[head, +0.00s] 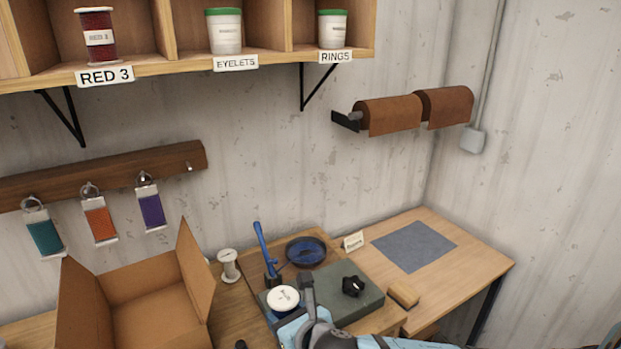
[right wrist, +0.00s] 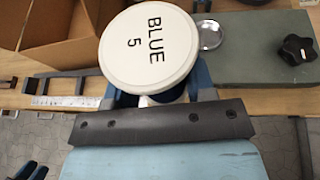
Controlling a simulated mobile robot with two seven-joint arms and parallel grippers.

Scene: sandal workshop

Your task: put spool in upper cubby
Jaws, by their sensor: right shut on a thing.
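A spool with a round white top (head: 283,298) shows low in the middle of the head view. In the right wrist view its top (right wrist: 150,50) reads "BLUE 5", and dark blue shows beneath the rim. My right gripper (right wrist: 160,88) is shut on this spool, with dark blue fingers on either side. The wall shelf of cubbies (head: 190,67) is at the top left of the head view, above the spool. Its cubbies hold a red spool (head: 97,38) over a "RED 3" label and tubs over "EYELETS" and "RINGS". Two dark blue prongs (right wrist: 24,170) at the wrist view's lower left may be my left gripper.
An open cardboard box (head: 150,318) stands on the bench at left. A pale spool (head: 229,266), a blue-handled tool (head: 264,250), a dark dish (head: 306,251) and a green-grey block with a black knob (head: 353,286) are near the spool. Brown rolls (head: 390,114) jut from the wall.

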